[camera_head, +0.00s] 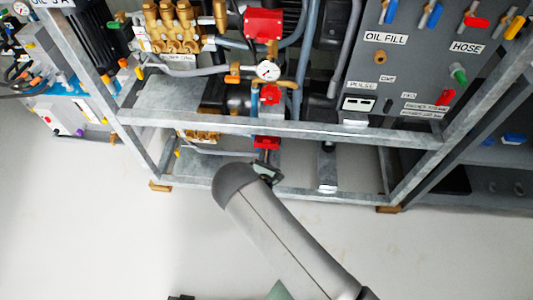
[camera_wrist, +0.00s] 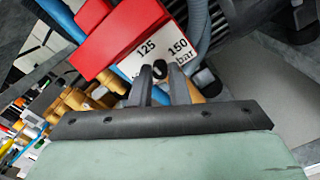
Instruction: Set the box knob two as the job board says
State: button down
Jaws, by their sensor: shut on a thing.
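In the wrist view a red box (camera_wrist: 115,38) carries a white scale plate (camera_wrist: 172,42) marked 125 and 150 bar. A small black knob (camera_wrist: 160,69) sits at the plate's lower edge. My gripper (camera_wrist: 161,76) is shut on this knob, one finger on each side. The fingers hide part of the knob and scale, so I cannot tell its exact setting. In the head view a small red box (camera_head: 266,142) shows low on the frame, just above my arm's end. I cannot make out a job board with readable instructions.
A galvanized frame rail (camera_head: 290,128) crosses above my arm's end. A pressure gauge (camera_head: 267,70), a larger red box (camera_head: 263,24) and brass pump heads (camera_head: 172,28) stand higher. A grey panel (camera_head: 400,65) with coloured valve handles is at right. The floor in front is clear.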

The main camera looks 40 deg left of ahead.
jog(key=c, duration=1.4)
grip_release()
jog(key=shift+s, duration=0.1)
jog(key=p+v, duration=0.3)
jog(key=v, duration=1.4)
jog(key=shift+s+d, duration=0.1)
jog(key=shift+s, duration=0.05)
